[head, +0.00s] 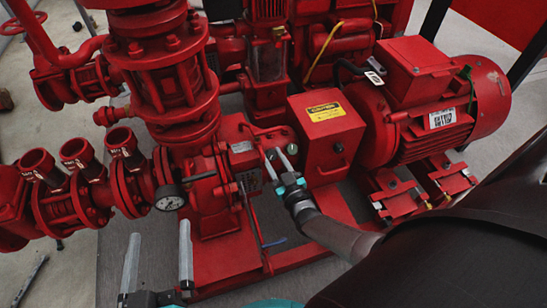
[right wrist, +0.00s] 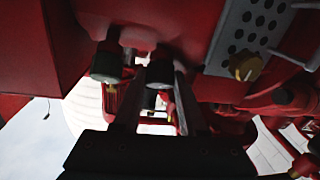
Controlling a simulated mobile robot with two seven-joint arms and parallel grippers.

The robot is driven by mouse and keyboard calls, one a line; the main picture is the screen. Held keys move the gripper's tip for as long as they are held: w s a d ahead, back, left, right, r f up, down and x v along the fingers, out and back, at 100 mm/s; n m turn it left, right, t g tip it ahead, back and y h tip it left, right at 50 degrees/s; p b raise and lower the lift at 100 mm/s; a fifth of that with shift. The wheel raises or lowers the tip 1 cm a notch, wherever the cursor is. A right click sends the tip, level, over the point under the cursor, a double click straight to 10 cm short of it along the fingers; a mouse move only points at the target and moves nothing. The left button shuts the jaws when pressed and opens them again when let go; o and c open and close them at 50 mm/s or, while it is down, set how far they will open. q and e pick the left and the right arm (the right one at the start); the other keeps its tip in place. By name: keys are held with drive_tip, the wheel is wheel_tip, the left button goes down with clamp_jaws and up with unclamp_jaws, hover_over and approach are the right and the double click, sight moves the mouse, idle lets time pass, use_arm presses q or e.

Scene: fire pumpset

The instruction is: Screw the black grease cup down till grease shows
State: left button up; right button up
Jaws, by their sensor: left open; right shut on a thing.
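My right gripper (head: 279,163) reaches up to the red pump housing, left of the box with the yellow label. In the right wrist view its two fingers stand on either side of a black grease cup (right wrist: 160,73) and are shut on it. A second dark cup (right wrist: 106,66) sits to the left, outside the fingers. The cups are too small and dark to tell apart in the head view. I cannot make out any grease. My left gripper (head: 158,255) is open and empty, low at the left, in front of the pump.
A red box with a yellow label (head: 325,112) stands close right of my right gripper, with the red motor (head: 450,95) beyond. A pressure gauge (head: 170,197) and red pipe stubs (head: 76,154) are at the left. A brass knob (right wrist: 245,67) shows by a perforated plate.

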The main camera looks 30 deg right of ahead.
clamp_jaws()
drive_tip(key=shift+a+m+g+h, duration=0.1)
drive_tip(key=shift+m+g+h, duration=0.15)
drive_tip(key=shift+m+h, duration=0.9)
drive_tip(key=shift+a+m+g+h, duration=0.1)
drive_tip(key=shift+m+g+h, duration=0.15)
drive_tip(key=shift+m+h, duration=0.85)
drive_tip(key=shift+a+m+g+h, duration=0.1)
drive_tip(key=shift+m+g+h, duration=0.4)
drive_tip(key=shift+m, duration=1.05)
drive_tip(key=shift+m, duration=0.3)
drive_tip(key=o, duration=0.7)
unclamp_jaws()
drive_tip(key=shift+o, duration=0.2)
